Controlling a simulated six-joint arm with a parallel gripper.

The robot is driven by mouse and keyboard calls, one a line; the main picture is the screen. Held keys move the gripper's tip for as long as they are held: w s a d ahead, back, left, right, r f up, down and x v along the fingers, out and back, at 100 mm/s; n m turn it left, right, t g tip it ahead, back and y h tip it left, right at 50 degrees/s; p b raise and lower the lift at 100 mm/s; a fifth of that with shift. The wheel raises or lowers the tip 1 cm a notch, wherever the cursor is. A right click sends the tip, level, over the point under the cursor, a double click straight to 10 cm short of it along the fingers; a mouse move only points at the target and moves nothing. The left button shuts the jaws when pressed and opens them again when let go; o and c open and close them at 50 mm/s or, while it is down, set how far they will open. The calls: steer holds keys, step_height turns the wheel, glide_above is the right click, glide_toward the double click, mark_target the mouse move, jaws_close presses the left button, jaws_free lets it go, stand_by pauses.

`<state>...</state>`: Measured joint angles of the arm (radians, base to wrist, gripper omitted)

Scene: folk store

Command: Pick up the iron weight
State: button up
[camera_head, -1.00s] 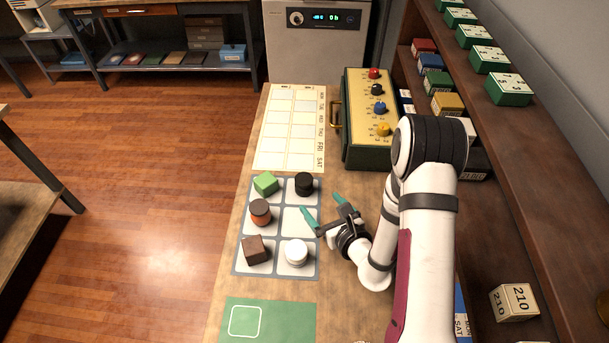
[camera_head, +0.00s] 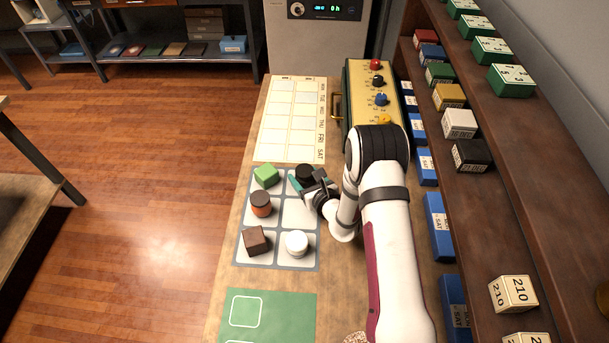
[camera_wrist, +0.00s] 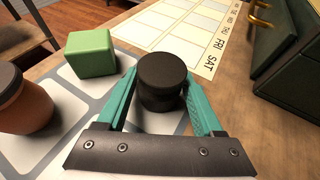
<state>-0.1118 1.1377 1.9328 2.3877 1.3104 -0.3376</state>
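A short black cylinder, which looks to be the iron weight (camera_head: 305,171), stands upright in the top right cell of the grey grid mat (camera_head: 242,222). In the wrist view the black cylinder (camera_wrist: 162,80) is between the two teal fingers of my gripper (camera_wrist: 161,88), near their tips. My gripper (camera_head: 306,181) is open, with a small gap visible on each side of the cylinder. In the head view the gripper partly hides the cylinder's lower part.
A green block (camera_head: 266,175), an orange-brown pot with a dark top (camera_head: 261,204), a dark brown cube (camera_head: 255,240) and a white round piece (camera_head: 296,242) stand on the mat. A calendar sheet (camera_head: 291,118) lies beyond. A green box with knobs (camera_head: 362,92) stands behind right.

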jaws_close()
steer(key=shift+r, duration=0.15)
